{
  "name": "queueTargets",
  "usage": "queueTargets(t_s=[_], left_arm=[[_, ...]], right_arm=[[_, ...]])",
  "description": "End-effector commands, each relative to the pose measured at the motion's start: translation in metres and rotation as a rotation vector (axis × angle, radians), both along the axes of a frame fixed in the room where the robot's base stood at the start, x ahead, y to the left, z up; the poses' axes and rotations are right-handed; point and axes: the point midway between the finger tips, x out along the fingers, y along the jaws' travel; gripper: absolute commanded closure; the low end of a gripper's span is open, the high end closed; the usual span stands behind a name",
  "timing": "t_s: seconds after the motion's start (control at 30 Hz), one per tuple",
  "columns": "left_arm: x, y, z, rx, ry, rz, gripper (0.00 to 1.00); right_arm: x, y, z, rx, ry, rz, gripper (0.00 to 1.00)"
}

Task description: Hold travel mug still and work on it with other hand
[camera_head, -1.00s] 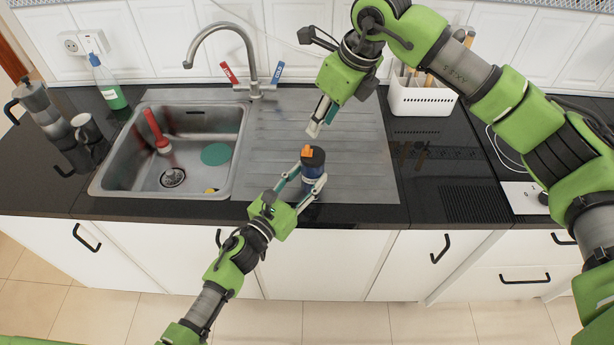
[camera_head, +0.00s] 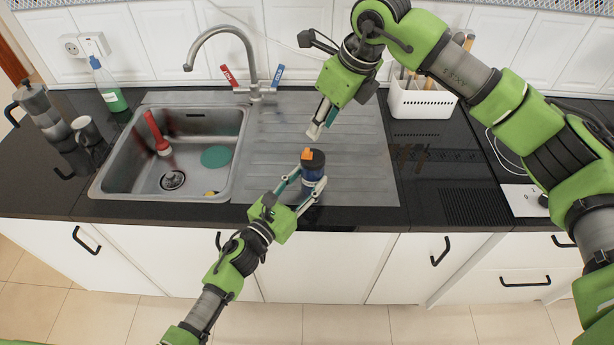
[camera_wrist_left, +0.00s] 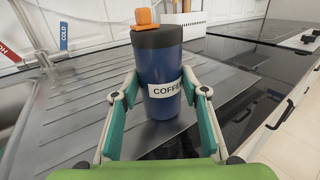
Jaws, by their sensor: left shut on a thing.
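The travel mug (camera_head: 313,168) is dark blue with a black lid, an orange tab and a white band. It stands upright on the drainboard's front part. In the left wrist view the mug (camera_wrist_left: 160,68) shows a label with the letters "COFF" and the orange tab (camera_wrist_left: 146,19) on its lid. My left gripper (camera_head: 301,187) is shut on the mug's body, one finger on each side; its fingers also show in the left wrist view (camera_wrist_left: 161,88). My right gripper (camera_head: 320,128) hangs above and behind the mug, apart from it. Its finger gap is not clear.
The sink (camera_head: 176,150) lies left of the drainboard (camera_head: 355,150), with a red-handled brush (camera_head: 157,135) and a teal disc (camera_head: 216,157) in it. The tap (camera_head: 225,45) stands behind. A white utensil basket (camera_head: 421,102) and a hob are at the right.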

Motion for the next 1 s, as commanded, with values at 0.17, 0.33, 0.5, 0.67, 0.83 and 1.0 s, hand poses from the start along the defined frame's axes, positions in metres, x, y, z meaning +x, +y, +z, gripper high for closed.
queueTargets(t_s=[0.17,0.33,0.5,0.67,0.83,1.0], left_arm=[[0.000,0.000,-0.001,0.001,0.002,0.000,0.85],[0.000,0.000,-0.001,0.001,0.002,0.000,0.85],[0.000,0.000,-0.001,0.001,0.002,0.000,0.85],[0.000,0.000,-0.001,0.001,0.002,0.000,0.85],[0.000,0.000,-0.001,0.001,0.002,0.000,0.85],[0.000,0.000,-0.001,0.001,0.002,0.001,0.85]], right_arm=[[-0.002,0.004,0.001,-0.045,-0.038,0.114,0.74],[-0.008,0.012,0.004,-0.161,-0.128,0.406,0.74],[-0.014,0.020,0.007,-0.308,-0.221,0.764,0.74],[-0.019,0.026,0.010,-0.449,-0.289,1.102,0.74],[-0.024,0.032,0.015,-0.599,-0.340,1.459,0.74],[-0.027,0.036,0.018,-0.722,-0.358,1.756,0.74]])
